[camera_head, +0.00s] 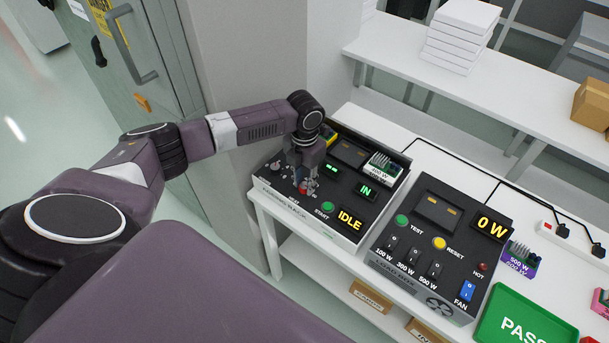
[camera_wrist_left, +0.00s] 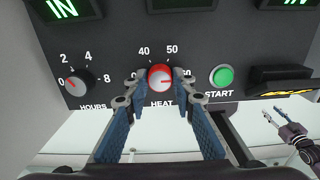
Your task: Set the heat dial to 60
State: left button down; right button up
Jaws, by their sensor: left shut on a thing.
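The heat dial (camera_wrist_left: 161,78) is a grey knob with a red ring on the dark panel of the burn-in rack, above the label HEAT. My left gripper (camera_wrist_left: 160,88) is shut on the dial, one finger on each side. In the head view my left gripper (camera_head: 306,178) reaches down to the panel and covers most of the dial. My right gripper (camera_wrist_left: 276,115) shows small at the right of the left wrist view, its fingers apart and empty.
Left of the dial is the HOURS dial (camera_wrist_left: 76,84), pointing near 0. Right of it is the green START button (camera_wrist_left: 222,77). The rack display (camera_head: 350,219) reads IDLE. A second test box (camera_head: 440,245) and a green PASS tray (camera_head: 525,320) stand to the right.

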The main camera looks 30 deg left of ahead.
aim_at(304, 185)
pick_arm(q)
jog(key=shift+w+r, duration=0.15)
jog(key=c, duration=2)
grip_release()
jog(key=o, duration=0.4)
notch_tip(304, 185, up, 12)
